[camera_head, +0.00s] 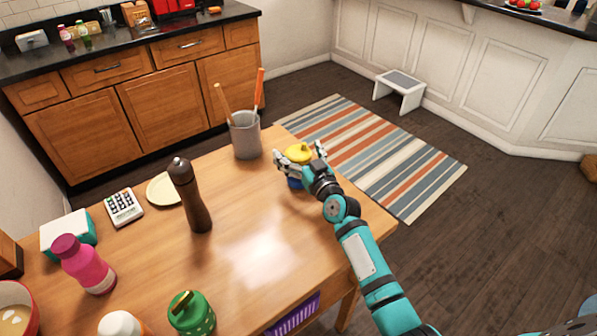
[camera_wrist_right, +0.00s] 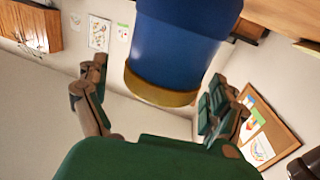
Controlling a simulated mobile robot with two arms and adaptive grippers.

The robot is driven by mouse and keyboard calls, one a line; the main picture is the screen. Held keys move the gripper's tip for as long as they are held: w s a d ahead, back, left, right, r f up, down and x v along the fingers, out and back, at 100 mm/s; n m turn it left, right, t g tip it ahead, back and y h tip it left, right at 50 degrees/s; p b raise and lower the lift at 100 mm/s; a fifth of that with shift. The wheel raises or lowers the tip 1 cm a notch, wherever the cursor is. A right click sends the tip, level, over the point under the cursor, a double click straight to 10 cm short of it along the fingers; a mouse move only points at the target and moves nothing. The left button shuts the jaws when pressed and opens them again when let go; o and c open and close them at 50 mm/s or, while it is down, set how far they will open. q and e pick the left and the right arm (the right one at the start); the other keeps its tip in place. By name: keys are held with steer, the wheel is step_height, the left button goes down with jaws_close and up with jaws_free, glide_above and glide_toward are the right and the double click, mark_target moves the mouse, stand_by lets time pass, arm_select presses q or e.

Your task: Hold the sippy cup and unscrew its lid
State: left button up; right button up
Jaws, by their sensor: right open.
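The sippy cup (camera_head: 295,183) has a blue body and a yellow lid (camera_head: 298,152), and it stands near the far right edge of the wooden table. My right gripper (camera_head: 300,161) is at the cup, with its fingers on either side of it, and hides part of the body. In the right wrist view the blue cup (camera_wrist_right: 178,45) with a yellow band is large and lies between the two open fingers of the right gripper (camera_wrist_right: 160,105). Gaps show between the fingers and the cup there. My left gripper is not in view.
A grey utensil crock (camera_head: 245,137) stands just left of the cup. A dark pepper mill (camera_head: 191,200), a pink bottle (camera_head: 84,266) and a green canister (camera_head: 191,316) stand farther left and nearer. The table's middle (camera_head: 245,240) is clear.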

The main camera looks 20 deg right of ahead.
steer(key=c, duration=1.5)
steer(key=shift+r, duration=0.15)
steer(key=shift+c, duration=0.2)
steer(key=shift+r, duration=0.7)
step_height(320, 180, up, 2)
steer(key=shift+d+r, duration=0.1)
steer(key=shift+d, duration=0.05)
steer(key=s+d+b, duration=0.1)
steer(key=s+d, duration=0.1)
steer(key=d, duration=0.2)
steer(key=s+d+b, duration=0.1)
steer(key=s+d, duration=0.2)
steer(key=d, duration=0.1)
steer(key=s+d+b, duration=0.1)
steer(key=s+d, duration=0.2)
steer(key=d, duration=0.1)
steer(key=shift+s+r+b, duration=0.2)
steer(key=shift+r+b, duration=0.1)
steer(key=shift+r, duration=0.1)
steer(key=shift+s+d+r, duration=0.2)
steer(key=shift+s+d, duration=0.1)
steer(key=shift+d, duration=0.2)
